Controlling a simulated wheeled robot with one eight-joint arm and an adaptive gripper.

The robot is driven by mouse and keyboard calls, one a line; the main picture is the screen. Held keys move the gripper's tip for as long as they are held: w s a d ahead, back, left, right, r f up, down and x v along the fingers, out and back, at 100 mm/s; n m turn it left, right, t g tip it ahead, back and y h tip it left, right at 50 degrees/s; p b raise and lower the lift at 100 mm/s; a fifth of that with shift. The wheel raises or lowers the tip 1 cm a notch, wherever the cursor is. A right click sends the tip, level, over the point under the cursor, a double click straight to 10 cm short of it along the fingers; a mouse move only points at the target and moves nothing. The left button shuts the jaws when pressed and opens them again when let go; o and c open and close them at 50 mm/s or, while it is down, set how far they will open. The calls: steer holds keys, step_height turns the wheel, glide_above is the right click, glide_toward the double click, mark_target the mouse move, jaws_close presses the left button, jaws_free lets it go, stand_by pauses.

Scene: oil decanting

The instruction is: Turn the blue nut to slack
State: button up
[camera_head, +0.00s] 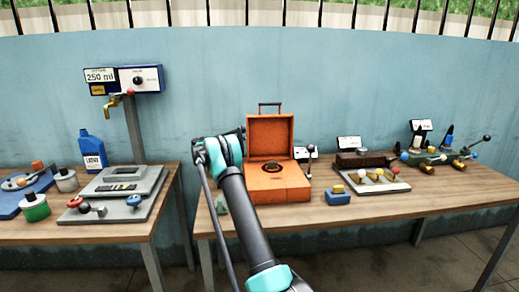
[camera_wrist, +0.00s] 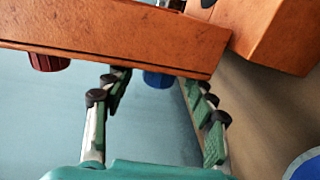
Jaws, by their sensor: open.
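The blue nut (camera_wrist: 158,79) shows in the wrist view at the lower edge of an orange-brown box (camera_wrist: 120,30), partly covered by it. A dark red nut (camera_wrist: 49,62) sits at the same edge, further left. My gripper (camera_wrist: 156,92) is open, one finger on each side of the blue nut. I cannot tell whether a finger touches it. In the head view the orange box (camera_head: 278,188) stands open on the table, and my arm covers its left side. Neither nut can be made out there, and my gripper is not clearly visible.
The wooden table (camera_head: 385,207) also holds a small blue block (camera_head: 337,198), a tray with balls (camera_head: 372,187) and levered fixtures on the right. The left table (camera_head: 100,232) carries a grey scale, a blue bottle (camera_head: 92,150) and a tap stand. A blue wall stands behind.

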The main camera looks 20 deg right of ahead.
steer(key=shift+s+d, duration=0.1)
steer(key=shift+d, duration=0.25)
steer(key=c, duration=1.2)
steer(key=shift+o, duration=0.2)
steer(key=shift+y, duration=0.3)
steer(key=y, duration=0.2)
steer(key=r+t+y, duration=0.1)
steer(key=y, duration=0.1)
steer(key=shift+d, duration=0.15)
steer(key=shift+s+d+r+t+y, duration=0.15)
steer(key=shift+t+y, duration=0.1)
steer(key=shift+y, duration=0.75)
steer(key=shift+w+r+t+y, duration=0.1)
steer(key=shift+t+y, duration=0.15)
steer(key=shift+y, duration=0.75)
